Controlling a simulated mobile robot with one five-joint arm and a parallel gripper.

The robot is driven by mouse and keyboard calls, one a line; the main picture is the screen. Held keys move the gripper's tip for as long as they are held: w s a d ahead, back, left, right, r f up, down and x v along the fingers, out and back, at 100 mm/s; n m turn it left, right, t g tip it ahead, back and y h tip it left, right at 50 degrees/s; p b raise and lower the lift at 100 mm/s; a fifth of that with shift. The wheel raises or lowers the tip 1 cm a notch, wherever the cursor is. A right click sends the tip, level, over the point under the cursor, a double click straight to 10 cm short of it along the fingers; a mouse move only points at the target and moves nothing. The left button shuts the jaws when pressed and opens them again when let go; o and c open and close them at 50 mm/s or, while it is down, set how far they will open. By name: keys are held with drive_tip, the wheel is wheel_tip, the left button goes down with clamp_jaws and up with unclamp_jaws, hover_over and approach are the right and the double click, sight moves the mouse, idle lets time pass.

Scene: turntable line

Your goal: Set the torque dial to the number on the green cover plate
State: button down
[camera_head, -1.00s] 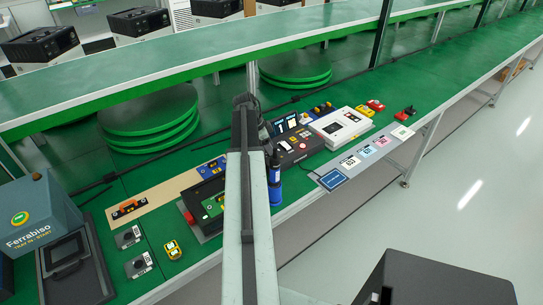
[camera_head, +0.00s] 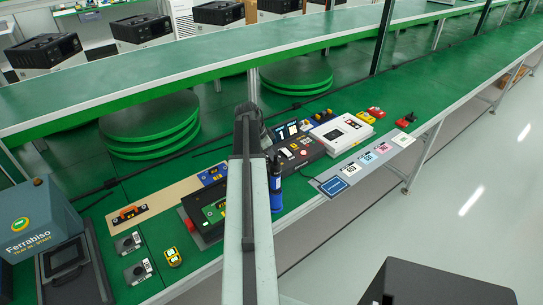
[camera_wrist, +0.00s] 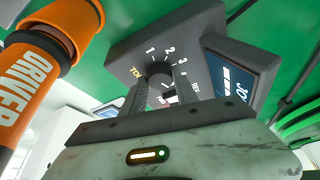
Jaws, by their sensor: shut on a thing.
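In the wrist view, the torque dial (camera_wrist: 159,71) is a dark round knob on a grey panel. The numbers 1, 2 and 3 and the letters REV are readable around it; further marks are partly covered. My gripper (camera_wrist: 162,84) is shut on the dial, one finger on each side. The dial's pointer setting is not clear to me. In the head view, my arm hides the gripper and dial. A green plate (camera_head: 212,210) lies in a black frame left of my arm; I cannot read a number on it or tell whether it is the cover plate.
An orange driver (camera_wrist: 50,55) stands close at the left in the wrist view. In the head view, a dark console (camera_head: 296,150) and a white box (camera_head: 341,133) stand right of my arm. A strip of number cards (camera_head: 350,168) lies along the bench's front edge.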

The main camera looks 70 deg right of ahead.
drive_tip(key=n+t, duration=0.1)
drive_tip(key=n, duration=0.1)
drive_tip(key=n+t+h, duration=0.1)
drive_tip(key=n, duration=0.2)
drive_tip(key=shift+s, duration=0.1)
drive_tip(key=shift+n, duration=0.4)
idle(0.3)
drive_tip(key=c, duration=0.9)
unclamp_jaws()
drive_tip(key=shift+c, duration=0.2)
drive_tip(key=shift+r, duration=0.1)
drive_tip(key=p+v, duration=0.7)
drive_tip(key=shift+a+r, duration=0.25)
drive_tip(key=shift+a, duration=0.05)
